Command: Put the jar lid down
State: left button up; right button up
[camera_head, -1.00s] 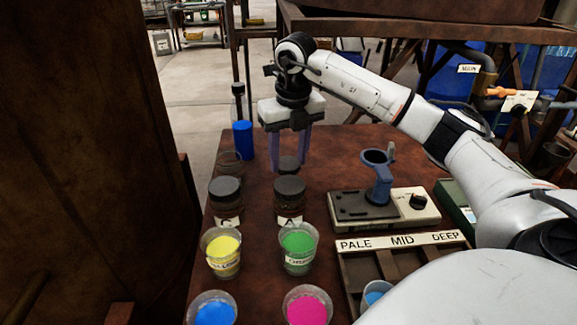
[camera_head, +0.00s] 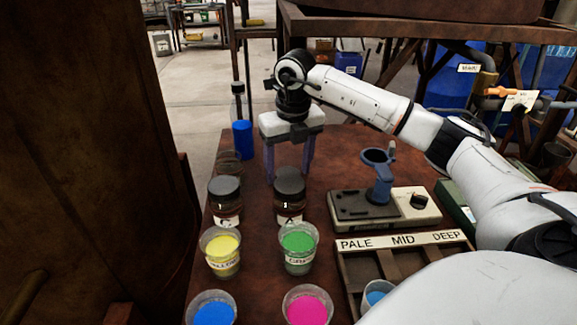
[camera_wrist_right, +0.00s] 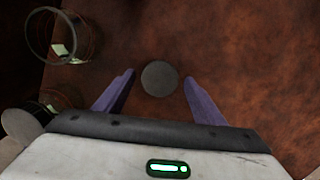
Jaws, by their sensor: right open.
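The dark grey round lid (camera_wrist_right: 160,78) shows in the right wrist view between my right gripper's two purple fingers, with a gap on each side. It appears to lie flat on the brown table top. My right gripper (camera_head: 288,172) is open, pointing down behind the capped jar marked A (camera_head: 289,187); it also shows in the wrist view (camera_wrist_right: 158,98). In the head view I cannot make out the lid apart from that jar's cap. An open glass jar (camera_wrist_right: 48,38) stands left of the fingers; in the head view it is behind jar C (camera_head: 225,190).
A blue cylinder (camera_head: 243,139) and a dark bottle stand at the table's far left edge. Cups of yellow (camera_head: 222,252), green (camera_head: 298,249), blue and pink stand in front. A stand device (camera_head: 383,207) and a divided tray (camera_head: 403,262) are on the right. Bare table lies behind the gripper.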

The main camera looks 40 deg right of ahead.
jog(key=shift+r, duration=0.15)
notch_tip(320, 180, up, 12)
jog(key=s+p, duration=0.1)
jog(key=shift+s+a+r+p, duration=0.15)
jog(key=shift+s+a+p, duration=0.1)
jog(key=shift+p, duration=0.1)
dwell(1.4)
